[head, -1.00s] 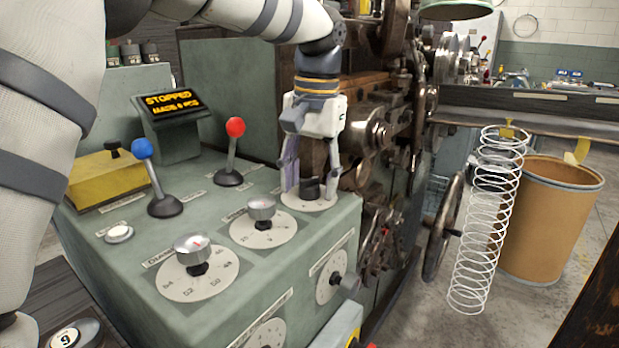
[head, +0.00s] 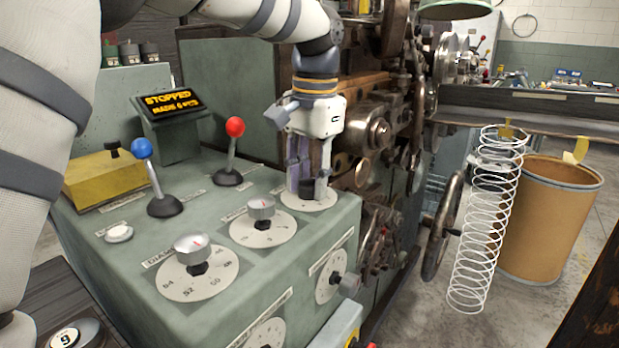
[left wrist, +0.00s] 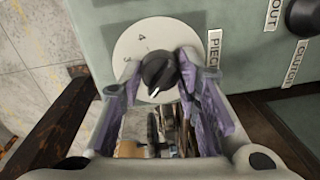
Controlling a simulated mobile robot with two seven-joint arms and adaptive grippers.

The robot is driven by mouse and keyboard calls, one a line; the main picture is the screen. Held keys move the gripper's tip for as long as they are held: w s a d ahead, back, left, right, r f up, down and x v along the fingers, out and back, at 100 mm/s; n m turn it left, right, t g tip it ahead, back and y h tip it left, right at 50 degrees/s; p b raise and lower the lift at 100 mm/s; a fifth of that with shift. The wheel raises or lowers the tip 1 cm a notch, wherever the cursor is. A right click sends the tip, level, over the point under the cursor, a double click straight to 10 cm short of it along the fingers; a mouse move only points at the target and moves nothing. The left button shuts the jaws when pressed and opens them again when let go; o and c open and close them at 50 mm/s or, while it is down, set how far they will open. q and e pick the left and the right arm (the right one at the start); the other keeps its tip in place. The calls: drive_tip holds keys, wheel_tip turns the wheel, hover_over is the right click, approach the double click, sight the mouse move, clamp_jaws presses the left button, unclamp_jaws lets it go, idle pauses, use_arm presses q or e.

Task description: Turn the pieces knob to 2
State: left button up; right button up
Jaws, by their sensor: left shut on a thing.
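The pieces knob (left wrist: 158,72) is a black round knob with a white pointer mark, on a pale dial (left wrist: 140,42) beside a label that begins "PIECE". My right gripper is not in view.
Two silver knobs on dials, the near one (head: 191,247) and the middle one (head: 261,209), stand left of the gripper. Red (head: 235,127) and blue (head: 141,148) levers rise behind them. Machinery stands close on the right. The screen (head: 170,103) reads STOPPED.

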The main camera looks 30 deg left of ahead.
sight(311, 187)
use_arm(q)
drive_tip(key=m, duration=0.5)
idle(0.6)
drive_tip(key=o, duration=1.2)
drive_tip(key=r, duration=1.2)
drive_tip(key=shift+s+d, duration=0.25)
drive_tip(key=shift+d, duration=0.05)
